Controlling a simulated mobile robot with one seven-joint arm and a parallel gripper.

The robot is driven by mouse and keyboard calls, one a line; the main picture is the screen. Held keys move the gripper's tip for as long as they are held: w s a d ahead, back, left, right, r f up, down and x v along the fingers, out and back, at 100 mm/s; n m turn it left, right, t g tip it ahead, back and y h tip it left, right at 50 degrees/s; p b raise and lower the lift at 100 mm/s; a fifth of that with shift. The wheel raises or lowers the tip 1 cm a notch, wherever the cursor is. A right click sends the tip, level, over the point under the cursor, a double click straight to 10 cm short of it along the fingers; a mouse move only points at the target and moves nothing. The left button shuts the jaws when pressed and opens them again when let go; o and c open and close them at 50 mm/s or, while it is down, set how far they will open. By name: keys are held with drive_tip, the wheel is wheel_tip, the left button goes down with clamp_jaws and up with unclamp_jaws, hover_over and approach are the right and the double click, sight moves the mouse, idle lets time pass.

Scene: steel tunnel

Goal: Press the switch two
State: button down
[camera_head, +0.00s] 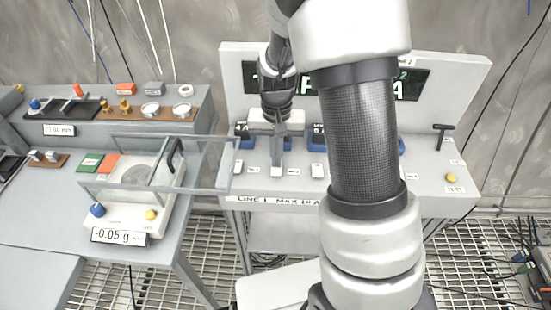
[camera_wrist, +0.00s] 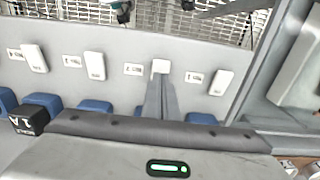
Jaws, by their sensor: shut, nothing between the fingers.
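A row of white rocker switches runs along the front of the sloped grey panel (camera_head: 300,185). In the head view, the second switch from the left (camera_head: 278,171) is right below my gripper (camera_head: 277,162). In the wrist view, my shut, empty fingers (camera_wrist: 160,78) reach over this same switch (camera_wrist: 160,66) and hide part of it. I cannot tell whether the tips touch it. Other switches show beside it in the wrist view, one to the right (camera_wrist: 221,82) and others to the left, such as this white switch (camera_wrist: 95,65). Their small labels are too blurred to read.
Blue blocks (camera_wrist: 95,106) stand behind the switches, under my gripper in the wrist view. A glass-walled balance (camera_head: 120,222) reading -0.05 g stands on the left bench. A black T-handle (camera_head: 441,130) and a yellow button (camera_head: 451,177) are at the panel's right.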

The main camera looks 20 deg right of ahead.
sight(275, 171)
wheel_tip(275, 171, up, 13)
drive_tip(key=p, duration=0.2)
drive_tip(key=shift+s, duration=0.15)
drive_tip(key=shift+a, duration=0.1)
drive_tip(key=m, duration=1.8)
drive_tip(key=shift+s+a+r, duration=0.1)
drive_tip(key=shift+s+a, duration=0.1)
drive_tip(key=shift+s, duration=0.2)
wheel_tip(275, 171, down, 14)
drive_tip(key=shift+r+b, duration=0.1)
drive_tip(key=shift+b, duration=0.45)
drive_tip(key=shift+f, duration=0.2)
